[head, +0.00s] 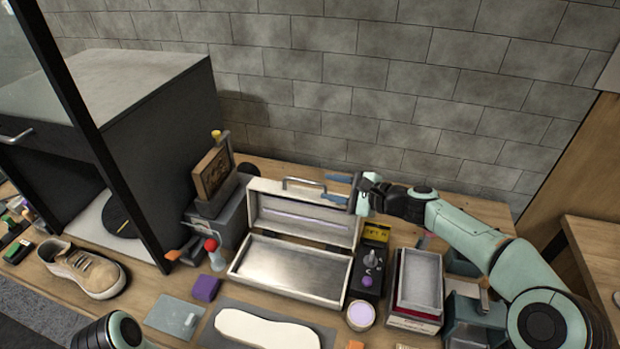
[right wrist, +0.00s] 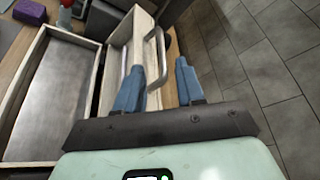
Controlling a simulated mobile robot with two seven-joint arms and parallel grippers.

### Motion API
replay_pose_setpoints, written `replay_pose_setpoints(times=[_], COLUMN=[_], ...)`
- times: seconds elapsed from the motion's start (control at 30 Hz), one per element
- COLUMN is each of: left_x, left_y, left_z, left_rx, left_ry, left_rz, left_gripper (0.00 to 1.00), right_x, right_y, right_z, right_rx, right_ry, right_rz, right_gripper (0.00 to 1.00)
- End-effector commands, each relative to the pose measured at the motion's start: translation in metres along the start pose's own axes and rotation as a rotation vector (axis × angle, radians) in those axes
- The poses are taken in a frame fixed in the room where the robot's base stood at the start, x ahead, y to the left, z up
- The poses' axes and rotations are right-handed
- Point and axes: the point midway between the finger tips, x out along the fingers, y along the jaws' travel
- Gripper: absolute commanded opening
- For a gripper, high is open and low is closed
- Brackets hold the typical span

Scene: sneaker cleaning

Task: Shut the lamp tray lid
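The lamp tray (head: 290,268) is a pale box with a bare metal floor, on the table's middle. Its lid (head: 305,217) stands raised along the back edge, with a pale lamp strip inside and a metal handle (head: 303,184) on top. My right gripper (head: 330,187) is at the lid's upper right end, its blue fingers pointing left. In the right wrist view the fingers (right wrist: 158,85) are apart, on either side of the lid's top edge and handle side (right wrist: 157,55). I cannot tell whether they touch it. My left gripper is out of view; only part of my left arm shows.
A dark box with a purple knob (head: 371,262) and a grey bin (head: 419,279) stand right of the tray. A red-capped bottle (head: 214,254) and a purple block (head: 206,288) are left. A beige sneaker (head: 85,270) lies farther left. A brick wall rises behind.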

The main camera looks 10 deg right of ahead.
Motion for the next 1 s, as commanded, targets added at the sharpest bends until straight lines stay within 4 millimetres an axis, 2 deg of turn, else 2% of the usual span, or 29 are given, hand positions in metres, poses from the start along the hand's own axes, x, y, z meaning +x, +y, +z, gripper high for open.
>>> replay_pose_setpoints(times=[0.1,0.3,0.5,0.77,0.8,0.9,1.0], left_x=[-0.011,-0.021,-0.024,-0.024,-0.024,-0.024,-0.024], left_y=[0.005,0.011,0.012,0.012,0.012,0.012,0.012], left_z=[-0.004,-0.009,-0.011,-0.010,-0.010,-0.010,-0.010], left_rx=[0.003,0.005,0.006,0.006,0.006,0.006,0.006], left_ry=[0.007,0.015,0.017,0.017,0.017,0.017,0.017], left_rz=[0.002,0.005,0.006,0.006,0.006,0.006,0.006], left_gripper=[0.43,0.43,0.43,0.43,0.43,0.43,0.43], right_x=[0.027,0.058,0.070,0.072,0.072,0.071,0.071], right_y=[-0.002,-0.002,-0.001,0.000,0.000,0.000,0.000], right_z=[0.003,0.002,0.000,0.000,0.000,0.000,0.000], right_rx=[0.000,-0.001,-0.001,-0.001,-0.001,-0.001,-0.001], right_ry=[-0.004,-0.002,0.001,0.002,0.001,0.001,0.001], right_rz=[0.001,0.000,-0.001,0.000,0.000,0.000,0.000], right_gripper=[0.38,0.38,0.38,0.38,0.32,0.00,0.00])
